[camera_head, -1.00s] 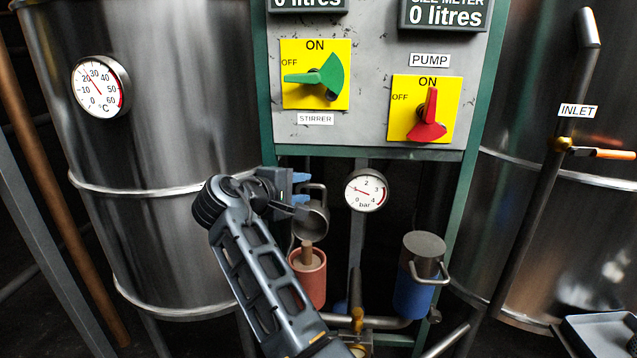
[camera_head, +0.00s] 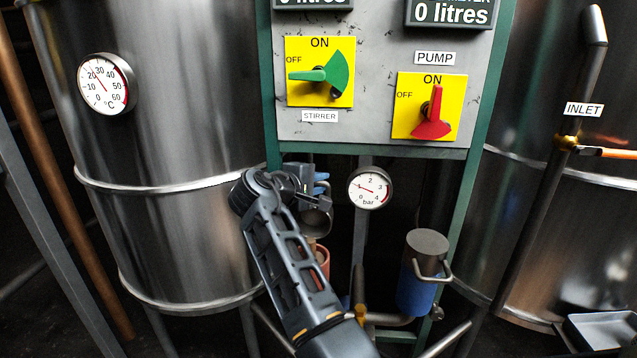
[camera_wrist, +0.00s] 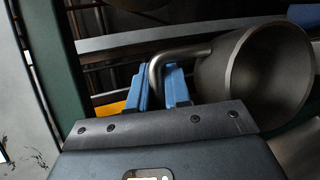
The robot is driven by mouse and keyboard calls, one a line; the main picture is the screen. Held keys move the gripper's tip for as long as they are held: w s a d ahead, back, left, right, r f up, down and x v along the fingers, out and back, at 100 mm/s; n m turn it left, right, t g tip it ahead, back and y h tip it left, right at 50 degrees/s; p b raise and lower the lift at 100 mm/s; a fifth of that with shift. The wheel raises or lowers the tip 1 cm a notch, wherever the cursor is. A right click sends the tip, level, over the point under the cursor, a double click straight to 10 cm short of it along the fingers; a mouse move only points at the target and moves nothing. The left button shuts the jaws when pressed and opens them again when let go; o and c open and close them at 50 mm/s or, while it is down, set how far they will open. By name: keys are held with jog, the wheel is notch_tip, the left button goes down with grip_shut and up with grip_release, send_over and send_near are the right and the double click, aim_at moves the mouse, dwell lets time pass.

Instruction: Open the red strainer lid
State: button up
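The red strainer (camera_head: 322,262) stands below the control panel, partly hidden behind my arm. Its grey metal lid (camera_head: 317,221) is tipped up above the strainer's red body, so it stands open. In the wrist view the lid (camera_wrist: 262,75) is a hollow cup at the right, with a bent handle (camera_wrist: 185,52) reaching left. My gripper (camera_wrist: 160,88) has its blue fingers close together on either side of the handle's end, and looks shut on it. In the head view my gripper (camera_head: 321,182) is just above the lid, and the handle is mostly hidden.
A blue strainer (camera_head: 416,290) with a grey lid (camera_head: 427,243) stands to the right. A pressure gauge (camera_head: 370,188) is between the strainers. The panel with the stirrer switch (camera_head: 320,75) and pump switch (camera_head: 430,110) is above. A large tank (camera_head: 170,240) is at left.

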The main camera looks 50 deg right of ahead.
grip_shut()
jog(key=s+a+h+b, duration=0.1)
jog(key=s+a+m+h+b, duration=0.1)
jog(key=shift+a+r+t+b, duration=0.2)
jog(key=shift+t+b, duration=0.1)
jog(key=shift+b, duration=0.1)
jog(key=shift+s+a+r+h+b, duration=0.3)
jog(key=shift+a+r+h, duration=0.15)
jog(key=shift+h, duration=0.05)
jog(key=shift+o, duration=2.2)
grip_release()
